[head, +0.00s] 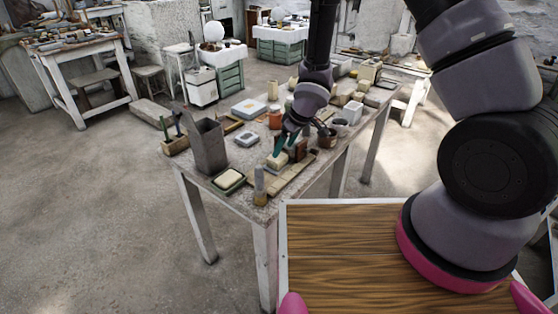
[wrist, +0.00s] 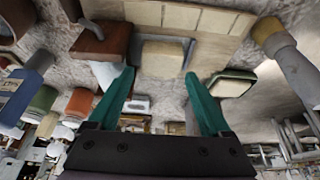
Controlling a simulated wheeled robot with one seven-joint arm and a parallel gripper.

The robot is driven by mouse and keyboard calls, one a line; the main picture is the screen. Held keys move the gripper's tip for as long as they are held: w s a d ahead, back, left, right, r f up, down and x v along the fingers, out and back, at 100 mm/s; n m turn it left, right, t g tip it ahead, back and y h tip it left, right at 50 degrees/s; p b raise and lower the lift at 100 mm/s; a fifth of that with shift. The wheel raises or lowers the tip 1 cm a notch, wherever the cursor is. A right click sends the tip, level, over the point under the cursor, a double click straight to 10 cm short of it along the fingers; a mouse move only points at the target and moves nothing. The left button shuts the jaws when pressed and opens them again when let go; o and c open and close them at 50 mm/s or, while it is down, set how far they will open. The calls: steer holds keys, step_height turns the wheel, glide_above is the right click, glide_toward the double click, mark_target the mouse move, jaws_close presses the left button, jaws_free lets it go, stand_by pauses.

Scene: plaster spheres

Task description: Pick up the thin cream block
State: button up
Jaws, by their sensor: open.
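A small cream block (head: 277,160) sits on the near part of the table, beside a flat tan segmented strip. In the wrist view the cream block (wrist: 162,57) lies between and just beyond the tips of my gripper's teal fingers. My gripper (wrist: 160,76) is open with nothing held. In the head view my gripper (head: 286,148) is low over the table, close to the block, whose far side is partly hidden by the fingers. Whether a finger touches the block I cannot tell.
A brown block (wrist: 103,40) stands close beside the cream block. The segmented strip (head: 294,178) lies along the table edge. A green tray (head: 240,183) with a cream slab, a tall grey container (head: 208,148) and a tan-and-grey upright tool (head: 259,187) stand nearby.

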mark_target(279, 157)
steer(key=shift+x, duration=2.8)
steer(key=shift+a+r, duration=0.1)
steer(key=shift+a, duration=0.05)
steer(key=shift+c, duration=0.3)
steer(key=c, duration=1.2)
steer(key=shift+r, duration=0.15)
